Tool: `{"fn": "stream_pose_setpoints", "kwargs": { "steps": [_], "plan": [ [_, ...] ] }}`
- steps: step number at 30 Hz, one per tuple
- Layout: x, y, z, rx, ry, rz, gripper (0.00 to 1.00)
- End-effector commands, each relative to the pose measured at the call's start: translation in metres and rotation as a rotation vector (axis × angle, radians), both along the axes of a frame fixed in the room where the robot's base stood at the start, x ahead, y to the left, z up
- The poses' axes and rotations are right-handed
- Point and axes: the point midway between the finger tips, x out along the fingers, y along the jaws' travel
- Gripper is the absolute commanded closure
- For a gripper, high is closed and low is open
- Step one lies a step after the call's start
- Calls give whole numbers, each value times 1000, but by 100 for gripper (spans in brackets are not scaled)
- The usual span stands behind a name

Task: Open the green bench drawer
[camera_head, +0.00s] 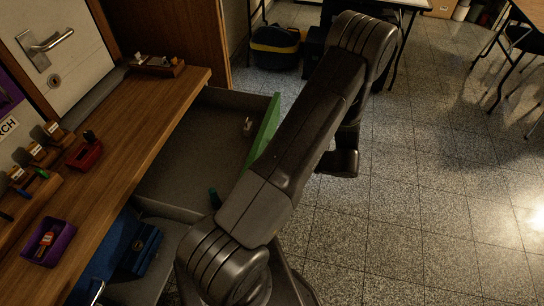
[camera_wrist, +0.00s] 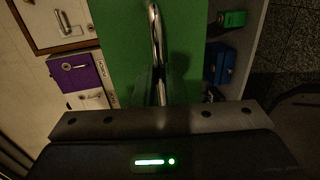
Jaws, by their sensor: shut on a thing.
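The green bench drawer stands pulled out from under the wooden bench, its grey inside in plain view in the head view (camera_head: 190,140). Its green front (camera_head: 265,130) is partly hidden behind my arm. In the wrist view the green front (camera_wrist: 115,45) fills the upper middle, with a chrome bar handle (camera_wrist: 154,25) across it. My gripper (camera_wrist: 160,85) is shut on the handle. In the head view my arm hides the handle and the fingertips. A small pale object (camera_head: 248,124) and a dark teal one (camera_head: 214,197) lie inside the drawer.
The wooden bench (camera_head: 130,125) carries a red tray (camera_head: 84,155), a purple tray (camera_head: 48,243) and key racks. A blue box (camera_head: 135,250) sits below the bench. The tiled floor (camera_head: 420,200) at right is clear.

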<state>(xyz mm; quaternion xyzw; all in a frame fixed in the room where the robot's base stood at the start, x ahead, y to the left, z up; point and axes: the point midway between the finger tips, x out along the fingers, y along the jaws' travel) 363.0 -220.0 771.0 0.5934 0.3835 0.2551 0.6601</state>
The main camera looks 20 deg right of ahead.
Motion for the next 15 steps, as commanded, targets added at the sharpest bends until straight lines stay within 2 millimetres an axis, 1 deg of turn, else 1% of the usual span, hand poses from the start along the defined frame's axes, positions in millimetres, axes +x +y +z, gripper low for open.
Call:
{"fn": "stream_pose_setpoints", "kwargs": {
  "steps": [13,14,15],
  "plan": [
    [-1,-1,-1,0,2,1,100],
    [-1,-1,-1,0,2,1,87],
    [-1,-1,-1,0,2,1,80]
  ]
}}
